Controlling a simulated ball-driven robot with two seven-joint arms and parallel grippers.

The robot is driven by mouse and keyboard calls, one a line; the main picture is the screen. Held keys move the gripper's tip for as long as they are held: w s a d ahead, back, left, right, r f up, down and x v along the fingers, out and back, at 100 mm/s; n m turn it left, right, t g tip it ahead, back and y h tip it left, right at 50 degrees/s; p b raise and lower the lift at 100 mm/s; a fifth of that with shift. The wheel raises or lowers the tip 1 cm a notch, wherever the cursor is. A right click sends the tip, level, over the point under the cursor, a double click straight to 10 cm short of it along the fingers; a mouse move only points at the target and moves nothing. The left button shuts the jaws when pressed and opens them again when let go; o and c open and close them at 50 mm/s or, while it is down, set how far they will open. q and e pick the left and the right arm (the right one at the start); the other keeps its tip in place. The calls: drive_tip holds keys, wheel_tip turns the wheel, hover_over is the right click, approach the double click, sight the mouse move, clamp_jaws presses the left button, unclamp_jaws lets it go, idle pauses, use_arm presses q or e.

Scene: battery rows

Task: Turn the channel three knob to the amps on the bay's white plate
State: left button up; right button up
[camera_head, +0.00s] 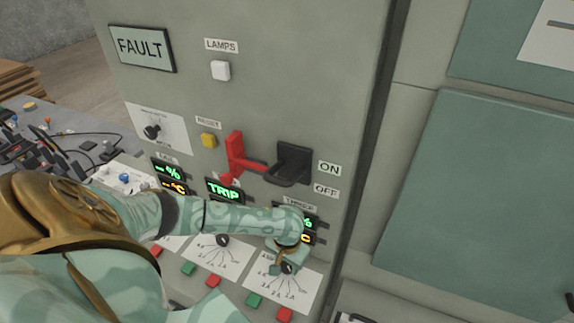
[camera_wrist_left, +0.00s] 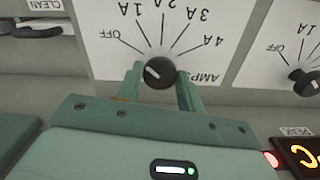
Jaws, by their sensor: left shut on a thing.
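My left gripper (camera_head: 287,262) is at the rightmost dial plate (camera_head: 306,287) low on the grey cabinet, shut on a black knob (camera_wrist_left: 159,72). In the left wrist view, its green fingers (camera_wrist_left: 160,88) stand on either side of the knob. The dial appears upside down there, marked OFF, 1A, 2A, 3A and 4A, with AMPS beside the knob. The knob's white mark lies toward the OFF side, but its exact setting is unclear. A white plate (camera_head: 556,40) on the green panel at the top right is cut off, its writing unreadable. My right gripper is not in view.
A neighbouring knob (camera_wrist_left: 305,82) sits beside the held one. Red and green buttons line the lower edge.

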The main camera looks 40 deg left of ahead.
sight(288, 265)
use_arm(q)
drive_tip(key=m+p, duration=0.3)
drive_tip(key=shift+r+m, duration=0.2)
drive_tip(key=shift+m, duration=0.1)
drive_tip(key=m+p, duration=0.1)
drive_tip(key=m, duration=0.2)
drive_tip(key=shift+f+m+p, duration=0.1)
drive_tip(key=shift+m+p, duration=0.2)
drive_tip(key=shift+p, duration=0.05)
drive_tip(key=m+p, duration=0.1)
drive_tip(key=m, duration=0.3)
drive_tip(key=shift+f+m, duration=0.1)
drive_tip(key=shift+m, duration=2.1)
drive_tip(key=o, duration=1)
wheel_tip(288, 265, up, 8)
drive_tip(key=p, duration=0.2)
drive_tip(key=shift+f+p, duration=0.2)
drive_tip(key=shift+p, duration=0.15)
